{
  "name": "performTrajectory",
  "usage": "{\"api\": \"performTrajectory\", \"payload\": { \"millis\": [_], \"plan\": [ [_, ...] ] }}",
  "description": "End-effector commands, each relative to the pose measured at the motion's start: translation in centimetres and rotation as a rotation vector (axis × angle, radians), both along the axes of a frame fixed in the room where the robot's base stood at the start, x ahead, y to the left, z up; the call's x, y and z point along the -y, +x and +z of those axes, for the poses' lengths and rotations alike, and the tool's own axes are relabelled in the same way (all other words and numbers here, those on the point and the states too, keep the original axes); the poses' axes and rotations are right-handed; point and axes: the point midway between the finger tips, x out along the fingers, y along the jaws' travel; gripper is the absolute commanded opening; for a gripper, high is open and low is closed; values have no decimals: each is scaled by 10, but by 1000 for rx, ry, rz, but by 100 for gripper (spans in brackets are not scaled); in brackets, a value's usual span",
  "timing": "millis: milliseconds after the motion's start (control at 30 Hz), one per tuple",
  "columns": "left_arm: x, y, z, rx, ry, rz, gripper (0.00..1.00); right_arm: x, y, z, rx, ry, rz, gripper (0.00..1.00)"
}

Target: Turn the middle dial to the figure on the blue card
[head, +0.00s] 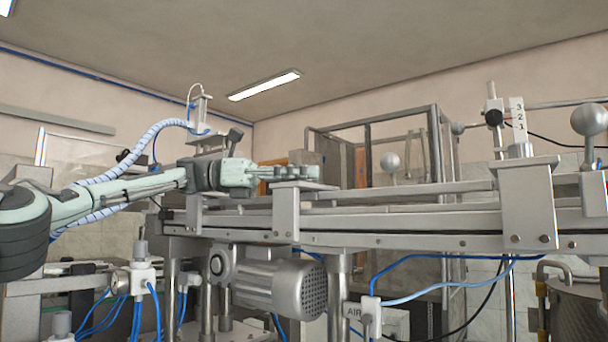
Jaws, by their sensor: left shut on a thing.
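My left gripper (314,172) reaches in from the left, level, with its fingers pointing right. Its fingertips are just above the top of a grey bracket (285,212) on the conveyor rail. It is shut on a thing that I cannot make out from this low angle. I cannot pick out the middle dial or its figures. No blue card shows. My right gripper is not in view.
The metal conveyor (400,238) runs across the view, with another bracket (525,205) at right. A motor (283,288) and blue hoses sit below. Space above the rail is mostly clear.

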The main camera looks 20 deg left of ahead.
Motion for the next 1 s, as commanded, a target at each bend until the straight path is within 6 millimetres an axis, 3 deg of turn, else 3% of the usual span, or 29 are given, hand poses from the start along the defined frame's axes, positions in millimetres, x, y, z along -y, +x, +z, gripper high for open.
{"api": "performTrajectory", "payload": {
  "millis": [333,367,533,833,1000],
  "plan": [
    [0,0,1,0,-2,-1,0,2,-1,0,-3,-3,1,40],
    [0,0,1,1,-3,-1,24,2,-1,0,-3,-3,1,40],
    [0,0,1,0,-2,-1,45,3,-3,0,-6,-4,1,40],
    [-1,0,1,0,-1,-1,45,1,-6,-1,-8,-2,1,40],
    [-18,-3,1,0,-2,2,45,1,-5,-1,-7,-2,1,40]
  ]
}}
